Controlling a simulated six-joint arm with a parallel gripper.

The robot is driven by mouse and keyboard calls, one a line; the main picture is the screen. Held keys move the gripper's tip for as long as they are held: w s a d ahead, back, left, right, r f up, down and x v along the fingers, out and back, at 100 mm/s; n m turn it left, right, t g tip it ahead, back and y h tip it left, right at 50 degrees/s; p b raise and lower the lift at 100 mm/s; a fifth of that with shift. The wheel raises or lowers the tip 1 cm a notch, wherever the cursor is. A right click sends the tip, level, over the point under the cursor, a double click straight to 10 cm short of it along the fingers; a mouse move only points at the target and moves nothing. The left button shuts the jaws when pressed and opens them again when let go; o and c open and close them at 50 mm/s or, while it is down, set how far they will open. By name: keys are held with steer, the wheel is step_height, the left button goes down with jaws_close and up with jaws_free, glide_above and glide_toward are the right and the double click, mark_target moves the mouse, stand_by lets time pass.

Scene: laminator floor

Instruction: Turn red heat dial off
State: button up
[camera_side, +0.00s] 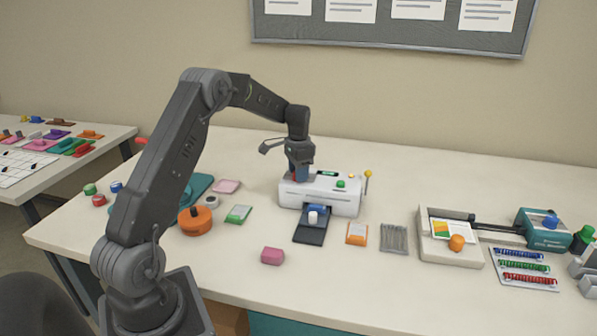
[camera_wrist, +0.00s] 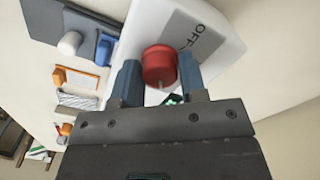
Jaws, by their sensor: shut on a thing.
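The red heat dial (camera_wrist: 159,66) sits on top of the white laminator (camera_side: 347,200), beside a grey label reading "OFF". In the wrist view my gripper (camera_wrist: 160,80) has one blue-grey finger on each side of the dial, shut on it. A light line shows on the dial's near side. In the side view my gripper (camera_side: 299,172) reaches down onto the left end of the laminator, and the dial is mostly hidden behind the fingers. The laminator also shows in the wrist view (camera_wrist: 140,24).
A green button (camera_side: 341,184) and a yellow-topped lever (camera_side: 368,176) are on the laminator's right part. A dark tray (camera_side: 311,236) with a white knob lies in front. An orange round container (camera_side: 196,222) and a pink block (camera_side: 272,256) stand nearby. A paper trimmer (camera_side: 450,253) is at right.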

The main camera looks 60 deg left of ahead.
steer(key=shift+c, duration=0.3)
steer(key=shift+n, duration=3.3)
steer(key=o, duration=0.9)
steer(key=shift+r, duration=0.15)
